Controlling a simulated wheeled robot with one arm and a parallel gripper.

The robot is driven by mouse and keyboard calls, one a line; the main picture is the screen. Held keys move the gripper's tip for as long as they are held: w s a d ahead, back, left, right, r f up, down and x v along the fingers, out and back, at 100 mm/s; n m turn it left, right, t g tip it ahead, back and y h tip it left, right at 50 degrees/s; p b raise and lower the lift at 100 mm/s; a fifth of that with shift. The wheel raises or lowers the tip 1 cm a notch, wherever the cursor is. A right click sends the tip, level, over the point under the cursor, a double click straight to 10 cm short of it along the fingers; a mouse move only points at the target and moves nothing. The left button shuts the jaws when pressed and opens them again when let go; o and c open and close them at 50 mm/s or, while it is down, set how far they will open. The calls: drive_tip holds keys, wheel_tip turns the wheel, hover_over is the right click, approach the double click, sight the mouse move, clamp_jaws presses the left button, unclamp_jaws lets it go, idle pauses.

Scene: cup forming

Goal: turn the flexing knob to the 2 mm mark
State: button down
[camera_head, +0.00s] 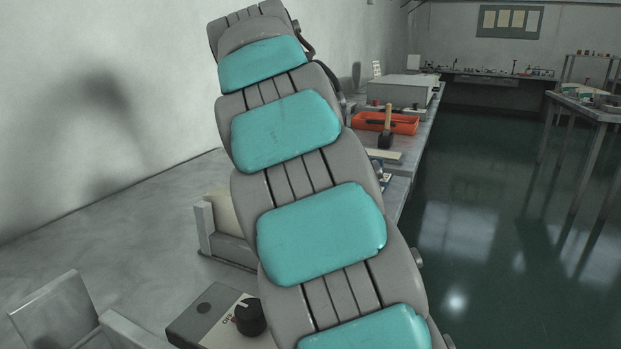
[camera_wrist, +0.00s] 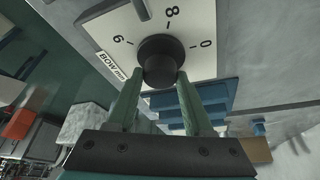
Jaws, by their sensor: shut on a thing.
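In the wrist view, a round black knob (camera_wrist: 160,60) stands on a pale dial plate (camera_wrist: 192,28). The plate is labelled "BOW mm" and shows the numbers 6, 8 and 0 with tick marks. No 2 shows there; my fingers and the knob cover part of the plate. The knob's pointer cannot be made out. My gripper (camera_wrist: 161,80) is shut on the knob, with one green finger at each side of it. In the head view my arm fills the middle, and my gripper and this knob are not seen.
In the head view, another black knob (camera_head: 250,316) marked "OFF" sits on a grey box at lower left. Behind my arm, a bench holds a red-orange tray (camera_head: 384,122) and a wooden-handled mallet (camera_head: 387,128). Open green floor (camera_head: 470,230) lies at right.

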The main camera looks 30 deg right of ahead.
drive_tip(key=shift+m, duration=0.5)
drive_tip(key=shift+c, duration=1.5)
unclamp_jaws()
